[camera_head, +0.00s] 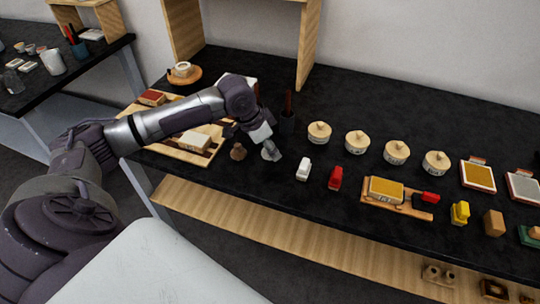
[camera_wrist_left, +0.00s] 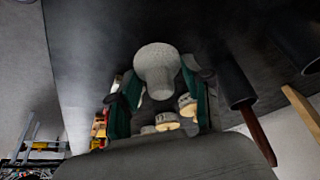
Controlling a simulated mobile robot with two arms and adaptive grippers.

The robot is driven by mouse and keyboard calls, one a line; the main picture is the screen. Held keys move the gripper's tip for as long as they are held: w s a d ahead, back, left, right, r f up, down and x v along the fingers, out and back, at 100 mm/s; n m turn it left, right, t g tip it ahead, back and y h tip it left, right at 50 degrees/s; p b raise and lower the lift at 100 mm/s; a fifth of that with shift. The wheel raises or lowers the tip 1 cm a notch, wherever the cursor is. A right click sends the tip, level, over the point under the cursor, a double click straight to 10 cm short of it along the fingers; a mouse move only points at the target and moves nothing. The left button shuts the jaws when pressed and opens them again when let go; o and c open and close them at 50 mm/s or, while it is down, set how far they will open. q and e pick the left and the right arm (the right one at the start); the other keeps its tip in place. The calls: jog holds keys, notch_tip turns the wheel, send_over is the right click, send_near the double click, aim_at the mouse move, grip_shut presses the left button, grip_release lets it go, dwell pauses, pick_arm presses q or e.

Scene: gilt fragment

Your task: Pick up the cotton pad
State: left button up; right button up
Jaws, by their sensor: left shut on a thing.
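The cotton pad is a pale grey, mushroom-shaped dabber with a round head and a narrower stem. In the head view the cotton pad (camera_head: 271,153) is at the tip of my left gripper (camera_head: 266,143), over the black worktop. In the left wrist view the cotton pad (camera_wrist_left: 157,60) has its stem between the dark green-lined fingers of the left gripper (camera_wrist_left: 160,100). That gripper is shut on it. The fingers partly hide the stem, and whether the pad touches the worktop I cannot tell. My right gripper is not in view.
A brown dabber (camera_head: 238,152) stands just left of the pad. A dark cup (camera_head: 287,122) with a red-handled tool is behind. White (camera_head: 303,170) and red (camera_head: 336,178) small items stand to the right, with several lidded pots (camera_head: 357,142) beyond. A wooden board (camera_head: 172,152) lies left.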

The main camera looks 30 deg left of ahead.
pick_arm(q)
jog(key=d+r+b, duration=0.1)
jog(key=d+r, duration=0.6)
jog(key=d, duration=0.4)
jog(key=shift+s+d, duration=0.15)
jog(key=shift+d, duration=0.25)
